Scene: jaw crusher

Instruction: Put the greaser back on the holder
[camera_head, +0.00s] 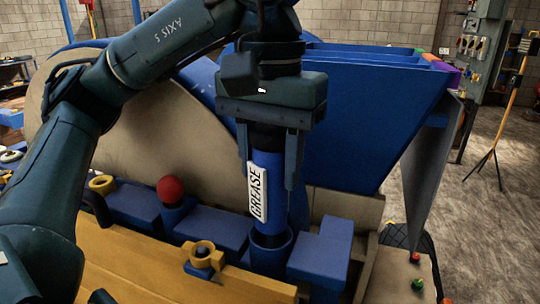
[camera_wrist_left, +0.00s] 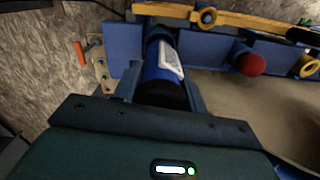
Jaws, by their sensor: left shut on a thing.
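The greaser (camera_head: 268,165) is a blue cylinder with a dark top and a white label reading GREASE. It stands upright, with its lower end at the mouth of the round blue cup holder (camera_head: 270,262) in the head view. The cup's rim hides the bottom, so I cannot tell how deep it sits. My left gripper (camera_head: 268,183) points down from above and is shut on the greaser, one finger on each side. The greaser (camera_wrist_left: 157,66) also shows between the fingers in the left wrist view. My right gripper is not in view.
Blue blocks, a red ball (camera_head: 170,189) and yellow rings (camera_head: 203,254) line the yellow beam (camera_head: 150,262) beside the holder. A large blue hopper (camera_head: 375,110) stands behind. A panel with coloured buttons (camera_head: 416,284) is at right. Open floor lies further right.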

